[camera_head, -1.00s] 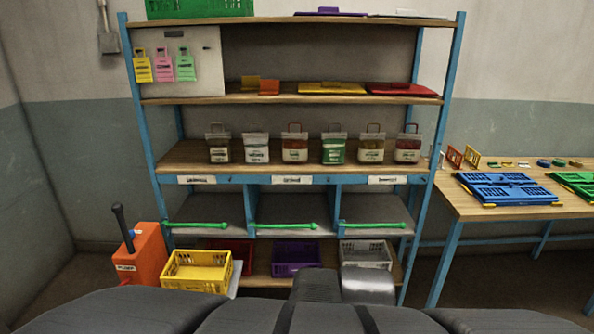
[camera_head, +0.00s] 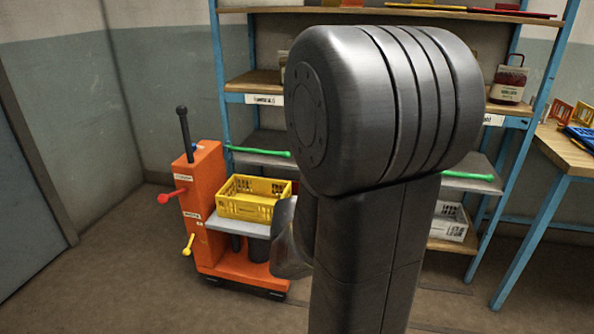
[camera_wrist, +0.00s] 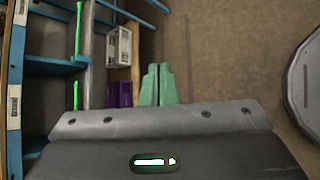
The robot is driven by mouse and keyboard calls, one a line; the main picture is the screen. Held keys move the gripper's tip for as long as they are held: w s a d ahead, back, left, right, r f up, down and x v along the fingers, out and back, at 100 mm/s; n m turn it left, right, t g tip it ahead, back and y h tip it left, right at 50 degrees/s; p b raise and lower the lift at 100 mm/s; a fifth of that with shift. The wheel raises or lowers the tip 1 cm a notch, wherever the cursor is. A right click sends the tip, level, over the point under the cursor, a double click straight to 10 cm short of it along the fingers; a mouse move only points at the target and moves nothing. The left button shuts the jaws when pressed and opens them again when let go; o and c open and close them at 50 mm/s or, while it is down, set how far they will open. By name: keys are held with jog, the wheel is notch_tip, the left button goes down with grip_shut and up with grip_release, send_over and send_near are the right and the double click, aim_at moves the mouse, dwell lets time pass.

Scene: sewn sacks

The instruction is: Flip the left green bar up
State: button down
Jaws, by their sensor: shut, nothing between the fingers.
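The left green bar (camera_head: 258,151) runs across the front of the left bay of the blue-framed shelf in the head view, its right end near my arm. The right green bar (camera_head: 468,175) shows right of my arm; the middle one is hidden behind it. In the wrist view, which is turned sideways, one green bar (camera_wrist: 79,28) is at upper left and another (camera_wrist: 75,95) below it. My gripper (camera_wrist: 158,70) shows there as two pale green fingers, shut and empty, apart from the bars. The fingers are not visible in the head view.
An orange cart (camera_head: 210,205) with a black lever, red and yellow knobs and a yellow crate (camera_head: 250,203) stands before the shelf's left side. A white crate (camera_head: 447,222) sits low on the right. A wooden table (camera_head: 565,150) is at far right. Floor at left is clear.

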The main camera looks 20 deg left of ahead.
jog(key=a+f+n+t+y+b, duration=0.4)
jog(key=a+f+b, duration=0.35)
jog(key=a, duration=0.55)
jog(key=a+f+n+t+y+b, duration=0.35)
jog(key=a+f+n+b, duration=0.45)
jog(key=a, duration=0.4)
jog(key=s+a+f+n+y+b, duration=0.1)
jog(key=s+a+f+y, duration=0.1)
jog(key=a, duration=0.3)
jog(key=s+a+f+n+t+y+b, duration=0.1)
jog(key=s+a+f+n+y+b, duration=0.1)
jog(key=s+a+f, duration=0.1)
jog(key=shift+s+a+f, duration=0.15)
jog(key=shift+a+f, duration=0.5)
jog(key=shift+a, duration=0.55)
jog(key=shift+y, duration=0.25)
